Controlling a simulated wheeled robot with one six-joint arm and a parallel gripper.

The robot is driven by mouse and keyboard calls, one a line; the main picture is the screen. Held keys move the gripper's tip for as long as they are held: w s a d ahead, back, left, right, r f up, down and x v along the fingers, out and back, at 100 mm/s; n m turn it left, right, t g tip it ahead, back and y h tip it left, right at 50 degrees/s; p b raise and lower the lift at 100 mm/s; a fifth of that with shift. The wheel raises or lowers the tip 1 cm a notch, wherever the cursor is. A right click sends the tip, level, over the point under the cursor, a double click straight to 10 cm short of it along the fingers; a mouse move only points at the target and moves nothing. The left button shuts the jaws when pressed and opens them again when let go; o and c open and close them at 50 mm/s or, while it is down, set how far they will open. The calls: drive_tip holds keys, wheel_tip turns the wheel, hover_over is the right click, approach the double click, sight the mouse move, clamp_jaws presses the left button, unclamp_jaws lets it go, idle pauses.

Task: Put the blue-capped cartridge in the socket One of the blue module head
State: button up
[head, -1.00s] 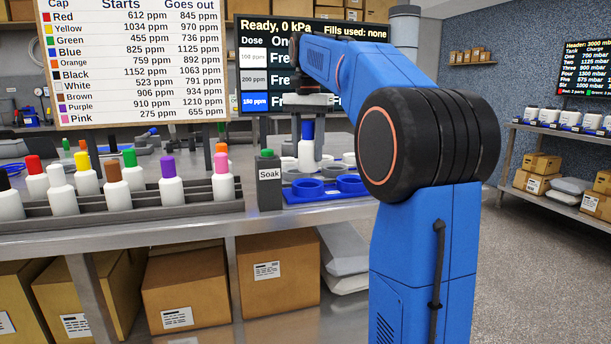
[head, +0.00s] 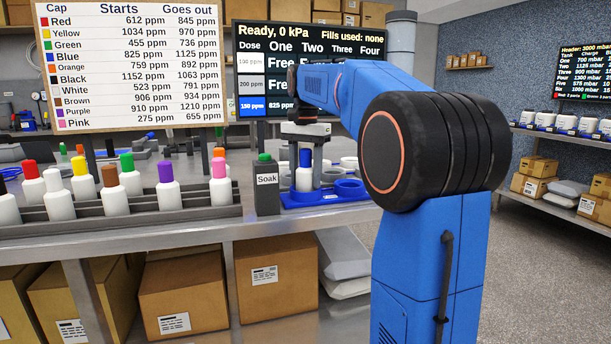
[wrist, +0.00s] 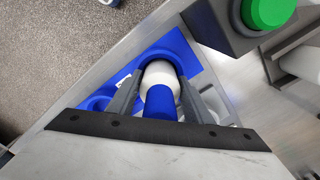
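The blue-capped cartridge (head: 304,178), white with a blue cap, stands upright in a ring-shaped socket of the blue module head (head: 325,197). The wrist view shows its blue cap (wrist: 159,102) and white body, with the blue socket wall curving around the body's far side. My gripper (wrist: 160,82) is shut on the cartridge, one grey finger against each side of the white body. In the head view my gripper (head: 307,165) comes down over it from above. The lower end of the cartridge is hidden in the socket.
A grey Soak block (head: 267,190) with a green top stands just left of the module head. Further left, a grey rack (head: 150,222) holds several cartridges with other cap colours. Another open blue ring (head: 350,187) lies right of the cartridge. A screen (head: 255,75) stands behind.

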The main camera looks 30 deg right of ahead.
sight(306, 149)
drive_tip(key=shift+o, duration=1.1)
wheel_tip(306, 149, up, 12)
drive_tip(key=shift+r, duration=0.15)
